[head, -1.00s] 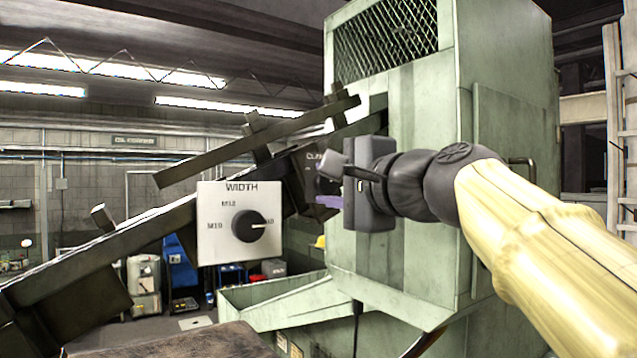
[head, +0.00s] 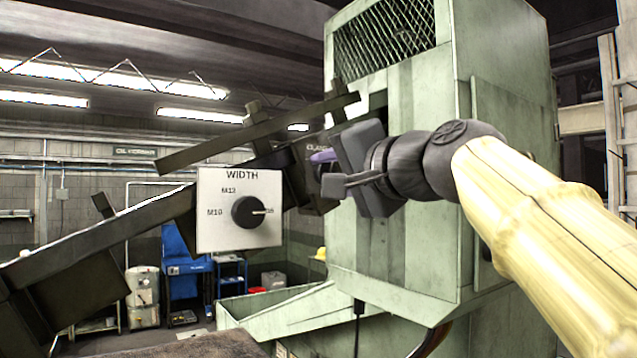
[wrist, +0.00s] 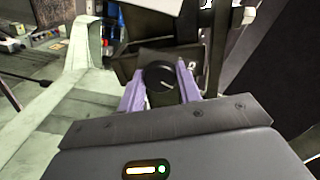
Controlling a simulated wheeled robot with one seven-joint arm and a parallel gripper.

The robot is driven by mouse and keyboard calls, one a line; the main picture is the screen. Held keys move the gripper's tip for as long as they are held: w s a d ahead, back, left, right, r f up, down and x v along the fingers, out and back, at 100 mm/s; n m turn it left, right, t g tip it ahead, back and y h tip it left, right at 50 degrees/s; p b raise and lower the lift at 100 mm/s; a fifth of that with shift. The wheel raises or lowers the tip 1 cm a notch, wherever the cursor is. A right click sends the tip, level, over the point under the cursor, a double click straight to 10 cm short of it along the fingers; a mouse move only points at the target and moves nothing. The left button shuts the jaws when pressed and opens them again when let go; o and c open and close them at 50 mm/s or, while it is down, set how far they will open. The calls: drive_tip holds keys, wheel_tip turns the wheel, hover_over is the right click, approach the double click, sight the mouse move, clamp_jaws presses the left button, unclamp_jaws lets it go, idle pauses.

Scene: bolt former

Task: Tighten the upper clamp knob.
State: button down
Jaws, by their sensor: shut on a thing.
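The upper clamp knob is a round black dial (wrist: 160,76) with a pale pointer line, seen in the wrist view on a dark panel. My gripper (wrist: 160,82) is shut on it, with one purple finger on each side. In the head view my gripper (head: 326,168) reaches from the right to the dark clamp panel (head: 316,146), whose lettering is partly covered. The gripper's body is tilted there, and the knob is hidden behind it.
A white WIDTH panel (head: 239,208) with its own black knob (head: 248,212) is left of my gripper. Dark sloping rails (head: 120,228) run across the left. The green machine cabinet (head: 425,200) stands close behind my arm.

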drive_tip(key=shift+f, duration=0.15)
drive_tip(key=n+b, duration=0.3)
drive_tip(key=n, duration=0.2)
idle(0.4)
drive_tip(key=c, duration=0.8)
unclamp_jaws()
drive_tip(key=shift+c, duration=0.2)
